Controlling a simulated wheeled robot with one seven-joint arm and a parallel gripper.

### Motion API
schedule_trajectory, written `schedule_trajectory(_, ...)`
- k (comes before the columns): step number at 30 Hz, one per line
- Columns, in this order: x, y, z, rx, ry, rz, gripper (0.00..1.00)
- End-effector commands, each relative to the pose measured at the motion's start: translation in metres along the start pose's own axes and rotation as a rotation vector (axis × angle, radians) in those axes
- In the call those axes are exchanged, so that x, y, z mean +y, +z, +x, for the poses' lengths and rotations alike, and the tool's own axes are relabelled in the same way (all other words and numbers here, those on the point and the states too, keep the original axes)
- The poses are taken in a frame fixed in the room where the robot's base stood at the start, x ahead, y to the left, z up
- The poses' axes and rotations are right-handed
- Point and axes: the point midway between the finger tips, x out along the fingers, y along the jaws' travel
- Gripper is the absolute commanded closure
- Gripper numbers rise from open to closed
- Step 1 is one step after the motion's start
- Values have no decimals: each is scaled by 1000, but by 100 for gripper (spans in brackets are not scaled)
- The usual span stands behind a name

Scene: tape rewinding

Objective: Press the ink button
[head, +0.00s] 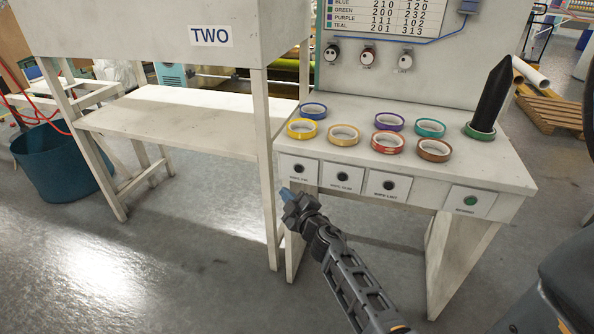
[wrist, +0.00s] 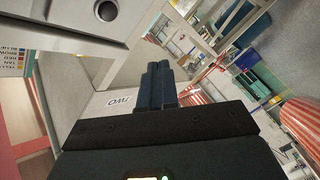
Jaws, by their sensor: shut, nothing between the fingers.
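Three dark round buttons sit on white plates along the front edge of the white table: the left one (head: 299,169), the middle one (head: 342,176) and the right one (head: 389,185). A green button (head: 470,201) is further right. The labels under them are too small to read surely, so I cannot tell which is the ink button. My gripper (head: 287,194) is shut and empty, just below and left of the left button in the head view. In the wrist view its closed fingers (wrist: 160,70) point away from a dark round button (wrist: 106,10) on a pale panel at upper left.
Several coloured tape rolls, such as the red one (head: 387,142), lie on the white table (head: 498,174). A black cone (head: 492,97) stands at its right with a green roll around its base. A chart board (head: 395,48) rises behind. A table leg (head: 268,185) is close to my gripper.

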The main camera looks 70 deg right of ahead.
Motion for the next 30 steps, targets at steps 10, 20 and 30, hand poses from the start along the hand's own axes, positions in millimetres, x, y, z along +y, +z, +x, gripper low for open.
schedule_trajectory(10,23,23,31,-1,3,-1,100)
schedule_trajectory(20,39,38,53,0,0,0,100)
schedule_trajectory(30,41,41,56,0,0,0,100)
